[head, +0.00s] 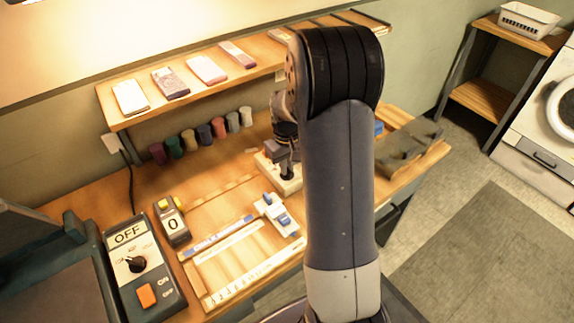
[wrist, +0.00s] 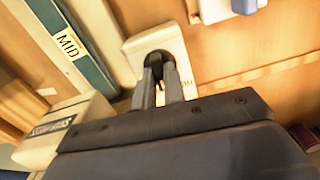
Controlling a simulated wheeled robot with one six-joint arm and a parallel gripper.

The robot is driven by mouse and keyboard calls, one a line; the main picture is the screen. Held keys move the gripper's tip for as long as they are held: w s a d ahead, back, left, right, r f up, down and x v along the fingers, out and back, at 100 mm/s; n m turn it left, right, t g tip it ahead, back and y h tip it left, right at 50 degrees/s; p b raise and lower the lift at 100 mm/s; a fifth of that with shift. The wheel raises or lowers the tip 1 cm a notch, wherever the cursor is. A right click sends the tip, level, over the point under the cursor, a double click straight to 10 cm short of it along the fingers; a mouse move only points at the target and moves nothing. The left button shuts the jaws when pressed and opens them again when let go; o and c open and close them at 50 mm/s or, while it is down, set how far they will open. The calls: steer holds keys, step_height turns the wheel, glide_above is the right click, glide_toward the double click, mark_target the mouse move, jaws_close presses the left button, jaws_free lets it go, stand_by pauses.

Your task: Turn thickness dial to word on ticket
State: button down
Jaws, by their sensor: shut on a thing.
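In the wrist view, my gripper (wrist: 158,92) is shut on a black dial knob (wrist: 157,57). The knob sits on a cream block (wrist: 180,38). In the head view, my gripper (head: 286,158) reaches down onto the same cream block (head: 290,187) near the back of the bench, and my arm hides part of this area. The knob's pointer and scale are not readable. A white label reading MID (wrist: 67,46) shows on a teal strip in the wrist view; I cannot tell whether it is the ticket.
A dark control box (head: 145,265) with an OFF display, a black knob and an orange switch stands at the left. A counter showing 0 (head: 173,222) is beside it. A shelf (head: 200,85) overhangs several coloured spools (head: 204,134). A blue-topped slider block (head: 278,214) sits in front.

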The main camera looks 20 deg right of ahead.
steer(key=shift+n, duration=0.4)
steer(key=c, duration=1.5)
jaws_free()
steer(key=shift+r, duration=0.1)
step_height(320, 180, up, 11)
steer(key=shift+f, duration=0.15)
